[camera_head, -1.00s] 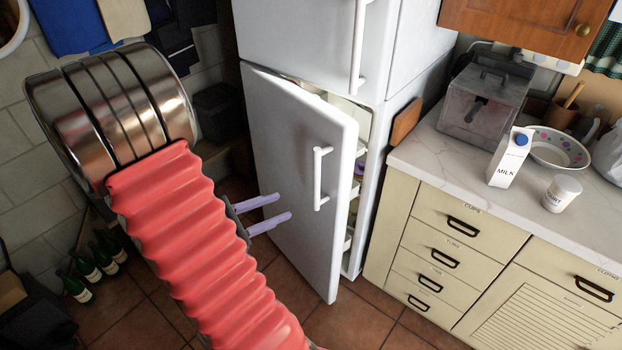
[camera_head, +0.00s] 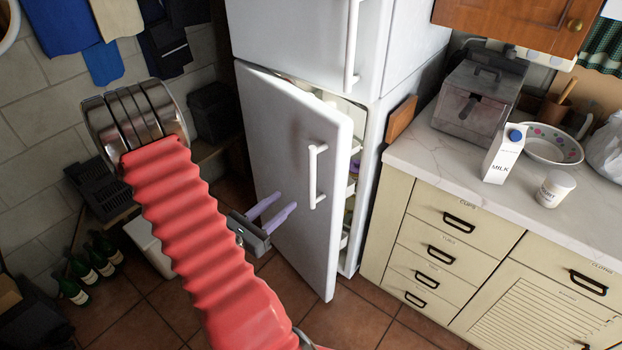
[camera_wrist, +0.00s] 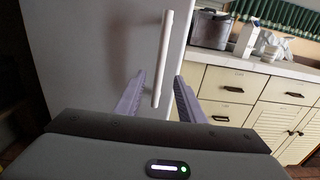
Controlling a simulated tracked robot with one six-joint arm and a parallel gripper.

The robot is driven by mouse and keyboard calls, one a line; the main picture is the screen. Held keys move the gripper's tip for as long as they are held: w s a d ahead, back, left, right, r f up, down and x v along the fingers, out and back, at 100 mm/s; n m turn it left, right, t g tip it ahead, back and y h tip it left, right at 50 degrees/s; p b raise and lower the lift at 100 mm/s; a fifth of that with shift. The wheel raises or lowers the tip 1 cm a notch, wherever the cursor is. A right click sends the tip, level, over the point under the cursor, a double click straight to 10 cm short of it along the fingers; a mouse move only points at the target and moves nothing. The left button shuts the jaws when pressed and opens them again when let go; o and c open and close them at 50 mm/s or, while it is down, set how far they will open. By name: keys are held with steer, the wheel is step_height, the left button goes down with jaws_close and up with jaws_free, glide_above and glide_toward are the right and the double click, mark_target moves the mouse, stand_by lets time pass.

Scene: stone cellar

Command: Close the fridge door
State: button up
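The white fridge's lower door (camera_head: 290,150) stands ajar, with a gap on its right side where shelves show inside. Its white vertical handle (camera_head: 316,175) is on the door's right part. The door also fills the middle of the wrist view (camera_wrist: 110,50), with the handle (camera_wrist: 163,58) upright ahead of my gripper. My gripper (camera_head: 285,207) has two lilac fingers spread apart, with nothing between them. It is in front of the door, left of and below the handle. In the wrist view the fingers (camera_wrist: 160,95) lie on either side of the handle's lower end. I cannot tell whether they touch the door.
A cream counter with drawers (camera_head: 440,240) stands right of the fridge. On it are a milk carton (camera_head: 503,155), a white cup (camera_head: 555,188), a bowl (camera_head: 553,146) and a metal box (camera_head: 478,105). Bottles (camera_head: 85,270) stand on the floor at the left.

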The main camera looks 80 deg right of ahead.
mark_target(311, 177)
steer(key=shift+d, duration=0.1)
steer(key=shift+x, duration=6.8)
steer(key=shift+c, duration=0.4)
jaws_close()
